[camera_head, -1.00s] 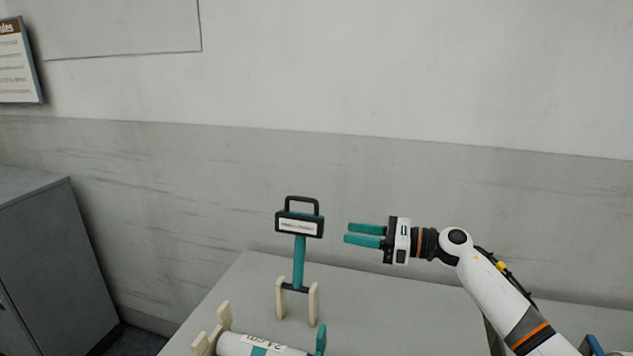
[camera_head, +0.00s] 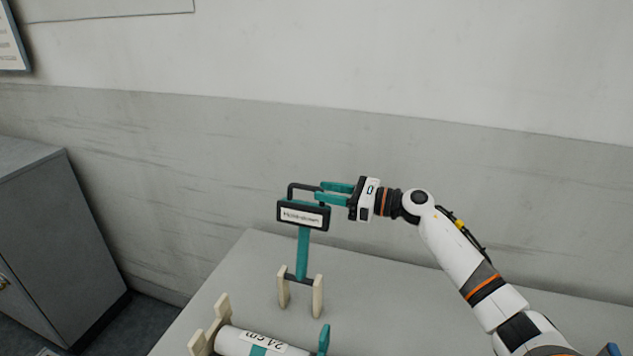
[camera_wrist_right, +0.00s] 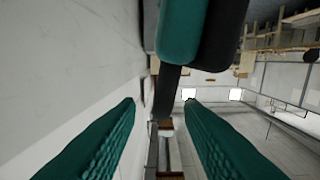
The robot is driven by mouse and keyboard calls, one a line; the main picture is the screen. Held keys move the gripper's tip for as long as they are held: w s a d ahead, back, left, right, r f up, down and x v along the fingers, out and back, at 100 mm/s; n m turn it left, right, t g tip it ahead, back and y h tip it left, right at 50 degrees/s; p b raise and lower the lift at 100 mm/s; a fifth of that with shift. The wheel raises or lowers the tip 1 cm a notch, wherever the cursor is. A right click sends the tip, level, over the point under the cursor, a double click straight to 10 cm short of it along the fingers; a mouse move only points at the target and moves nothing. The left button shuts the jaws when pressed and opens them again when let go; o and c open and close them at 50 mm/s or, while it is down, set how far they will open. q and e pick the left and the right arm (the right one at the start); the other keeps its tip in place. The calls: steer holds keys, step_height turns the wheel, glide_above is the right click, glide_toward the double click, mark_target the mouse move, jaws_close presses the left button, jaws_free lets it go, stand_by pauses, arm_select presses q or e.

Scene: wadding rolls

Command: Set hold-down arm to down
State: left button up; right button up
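The hold-down arm (camera_head: 303,252) is a teal lever. It stands upright between two cream posts (camera_head: 318,297) on the table. Its black head carries a white "Hold-down" label (camera_head: 302,216) and a black loop handle (camera_head: 291,190) on top. My right gripper (camera_head: 319,190) is open, with its teal fingers reaching from the right to the handle's right side. In the right wrist view the fingers (camera_wrist_right: 160,103) are apart, and a black bar of the handle (camera_wrist_right: 166,92) shows between them. I cannot tell whether they touch it. My left gripper is out of view.
A white roll (camera_head: 240,343) marked "24 cm" lies in a cream cradle (camera_head: 203,340) in front of the lever. The grey table (camera_head: 400,290) is clear to the right. A grey cabinet (camera_head: 60,240) stands at the left, and a wall is behind.

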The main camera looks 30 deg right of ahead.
mark_target(317, 189)
steer(key=shift+p+x, duration=0.4)
steer(key=shift+x, duration=1.2)
steer(key=shift+r, duration=0.1)
jaws_close()
